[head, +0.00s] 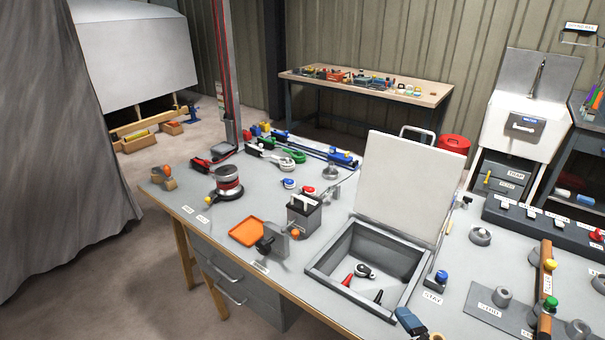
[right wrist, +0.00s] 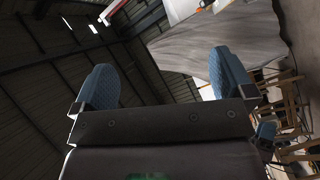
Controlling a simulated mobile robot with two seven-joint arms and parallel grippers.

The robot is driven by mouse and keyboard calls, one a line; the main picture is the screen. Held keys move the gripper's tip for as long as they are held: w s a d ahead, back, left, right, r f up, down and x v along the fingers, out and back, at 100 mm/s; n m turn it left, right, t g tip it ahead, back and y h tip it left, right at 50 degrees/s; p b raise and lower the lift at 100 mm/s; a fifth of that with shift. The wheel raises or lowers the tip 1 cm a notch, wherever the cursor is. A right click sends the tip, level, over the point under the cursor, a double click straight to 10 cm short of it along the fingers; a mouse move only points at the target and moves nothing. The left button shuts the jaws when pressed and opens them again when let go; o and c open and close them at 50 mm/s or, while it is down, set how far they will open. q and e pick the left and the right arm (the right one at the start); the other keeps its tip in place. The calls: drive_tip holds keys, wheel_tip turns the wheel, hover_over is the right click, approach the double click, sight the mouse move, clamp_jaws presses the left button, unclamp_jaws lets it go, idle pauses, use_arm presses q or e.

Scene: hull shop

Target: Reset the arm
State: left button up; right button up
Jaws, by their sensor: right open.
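My right gripper (right wrist: 165,80) shows in the right wrist view with its two blue pads wide apart and nothing between them. Behind it are the dark roof and a grey curtain (right wrist: 225,40), so it points upward, away from the bench top. A small blue part (right wrist: 265,132) shows beyond its right side; I cannot tell what it is. A blue and dark piece (head: 410,321) shows at the bench's front edge there, too cut off to name. My left gripper is not in view.
The grey workbench (head: 190,185) holds an open bin (head: 335,285) with its lid raised, an orange tray (head: 246,232), a red-banded spool (head: 228,182) and a wooden bar with coloured knobs (head: 545,275). A back table (head: 320,80) and sink (head: 520,130) stand beyond.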

drive_tip(key=s+d+f+m+g+h, duration=0.6)
drive_tip(key=s+d+f+m, duration=0.5)
drive_tip(key=m, duration=0.6)
wheel_tip(320, 180, down, 10)
drive_tip(key=s+a+h+b, duration=0.1)
drive_tip(key=b, duration=0.9)
drive_tip(key=shift+r+t, duration=0.15)
drive_tip(key=shift+t, duration=0.15)
drive_tip(key=shift+s, duration=0.1)
